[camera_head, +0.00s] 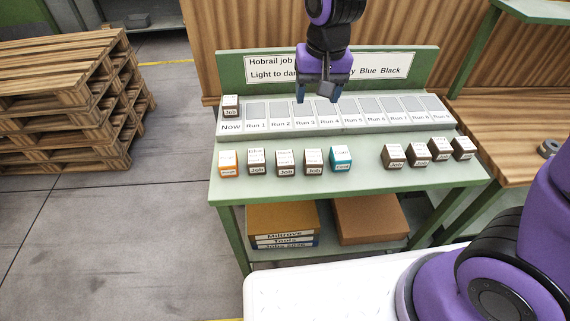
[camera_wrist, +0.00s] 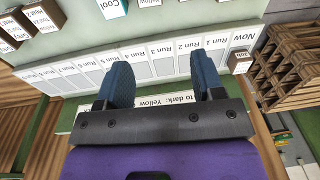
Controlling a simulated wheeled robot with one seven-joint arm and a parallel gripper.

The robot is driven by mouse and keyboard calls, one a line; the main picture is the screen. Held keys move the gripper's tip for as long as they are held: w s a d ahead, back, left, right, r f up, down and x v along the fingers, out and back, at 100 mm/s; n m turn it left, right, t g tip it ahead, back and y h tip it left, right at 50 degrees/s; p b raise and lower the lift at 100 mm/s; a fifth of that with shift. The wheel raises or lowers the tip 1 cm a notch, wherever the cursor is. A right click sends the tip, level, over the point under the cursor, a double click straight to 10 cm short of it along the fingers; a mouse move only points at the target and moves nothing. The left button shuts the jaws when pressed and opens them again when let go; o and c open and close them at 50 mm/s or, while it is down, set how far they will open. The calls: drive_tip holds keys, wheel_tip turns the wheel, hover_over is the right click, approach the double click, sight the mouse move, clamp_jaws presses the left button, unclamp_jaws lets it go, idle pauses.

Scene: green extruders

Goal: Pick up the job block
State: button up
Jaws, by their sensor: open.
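Several brown blocks with white tops carry "Job" labels. One Job block (camera_head: 231,107) stands at the left end of the sloped rack (camera_head: 236,128), above the "Now" label; it also shows at the right of the wrist view (camera_wrist: 239,63). Other Job blocks (camera_head: 256,163) (camera_head: 285,164) (camera_head: 314,163) stand in a row on the green bench top (camera_head: 365,178). My gripper (camera_head: 318,97) is open and empty above the rack, around the Run 3 and Run 4 slots, to the right of the "Now" block. Its blue fingers are spread in the wrist view (camera_wrist: 164,82).
An orange block (camera_head: 228,164) and a teal block (camera_head: 341,159) flank the Job row. Several more brown blocks (camera_head: 418,152) stand farther right. A sign board (camera_head: 270,68) rises behind the rack. The Run slots look empty. Pallets (camera_head: 65,100) are stacked at left.

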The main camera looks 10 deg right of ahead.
drive_tip(key=g, duration=0.1)
approach(285, 156)
drive_tip(key=shift+h, duration=0.3)
drive_tip(key=shift+a+f, duration=0.15)
drive_tip(key=shift+f, duration=2.6)
drive_tip(key=shift+a+f, duration=0.15)
drive_tip(key=shift+f, duration=2.65)
drive_tip(key=c, duration=0.7)
